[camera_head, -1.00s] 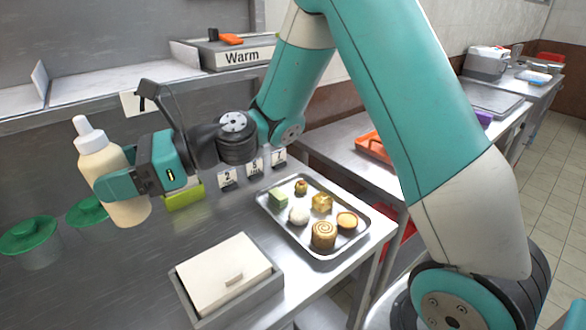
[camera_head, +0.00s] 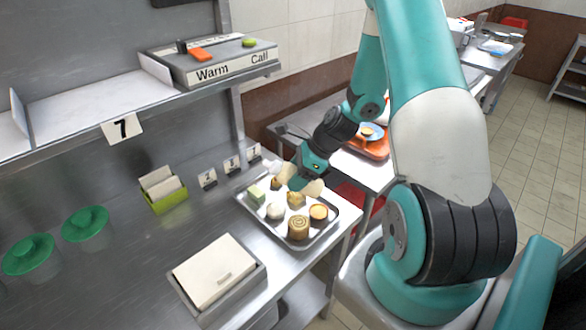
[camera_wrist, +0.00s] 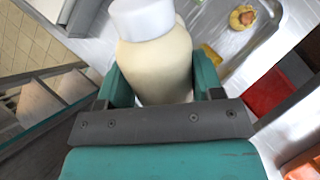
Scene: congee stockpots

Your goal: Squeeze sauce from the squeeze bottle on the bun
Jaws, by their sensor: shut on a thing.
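My gripper (camera_head: 304,181) is shut on the squeeze bottle, above the back right part of the metal tray (camera_head: 330,232). In the wrist view the cream bottle (camera_wrist: 155,68) sits between the teal fingers, with its white cap (camera_wrist: 142,18) toward the top edge. The round white bun (camera_head: 275,211) lies on the tray, left of and below the gripper. No sauce shows on it.
The tray also holds a green block (camera_head: 256,194), a golden piece (camera_head: 295,199), a tart (camera_head: 318,212) and a spiral roll (camera_head: 298,228). An orange tray (camera_head: 372,146) is behind.

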